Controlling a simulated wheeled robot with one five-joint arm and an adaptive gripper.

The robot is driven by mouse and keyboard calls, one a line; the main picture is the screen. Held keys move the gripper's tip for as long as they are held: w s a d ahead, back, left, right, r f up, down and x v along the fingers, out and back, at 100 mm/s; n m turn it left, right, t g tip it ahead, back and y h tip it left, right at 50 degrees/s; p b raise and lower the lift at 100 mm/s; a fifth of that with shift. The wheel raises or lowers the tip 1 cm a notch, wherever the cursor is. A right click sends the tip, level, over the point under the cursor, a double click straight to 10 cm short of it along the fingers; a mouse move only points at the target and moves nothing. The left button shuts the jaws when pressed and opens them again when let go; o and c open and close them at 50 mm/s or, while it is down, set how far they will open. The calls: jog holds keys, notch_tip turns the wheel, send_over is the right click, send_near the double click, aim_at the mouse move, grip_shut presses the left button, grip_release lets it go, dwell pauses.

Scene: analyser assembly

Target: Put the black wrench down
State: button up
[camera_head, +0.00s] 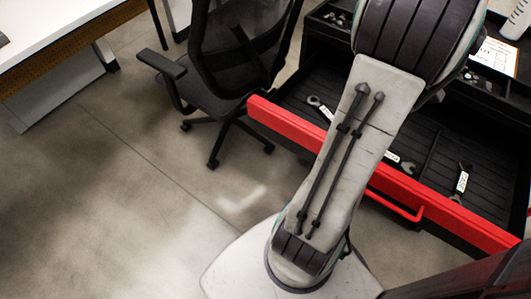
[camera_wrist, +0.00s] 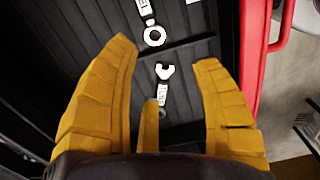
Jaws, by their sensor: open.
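My gripper (camera_wrist: 165,52) has yellow fingers, spread apart and empty, in the wrist view. Between and beyond them a wrench (camera_wrist: 163,90) with a light open jaw and a white label lies on the black drawer floor, its lower end dark. A second wrench (camera_wrist: 151,28) with a light ring end lies further up the picture. In the head view several labelled wrenches lie in the drawer: one at the left (camera_head: 320,108), one beside my arm (camera_head: 402,163), and a dark-ended one at the right (camera_head: 461,183). Which is the black wrench is unclear. My arm hides the gripper there.
The open drawer has a red front (camera_head: 440,213) with a red handle (camera_head: 397,206) and black dividers. A black office chair (camera_head: 230,70) stands left of it. A white table (camera_head: 50,30) is at the upper left. The floor between is clear.

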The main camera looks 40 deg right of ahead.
jog(key=shift+m+t+h, duration=0.3)
jog(key=shift+m+t, duration=0.1)
jog(key=shift+m, duration=0.2)
jog(key=w+a, duration=0.3)
jog(key=a, duration=0.2)
jog(key=w+a+r, duration=0.1)
jog(key=w+a, duration=0.2)
jog(key=a, duration=0.2)
jog(key=w+a+r, duration=0.1)
jog(key=w+a, duration=0.2)
jog(key=a, duration=0.2)
jog(key=shift+a, duration=0.15)
jog(key=s+a+f+m+t, duration=0.1)
jog(key=s+a+m, duration=0.1)
jog(key=a, duration=1.4)
jog(key=shift+s+a+t, duration=0.3)
jog(key=shift+s+a, duration=0.1)
jog(key=shift+s, duration=0.2)
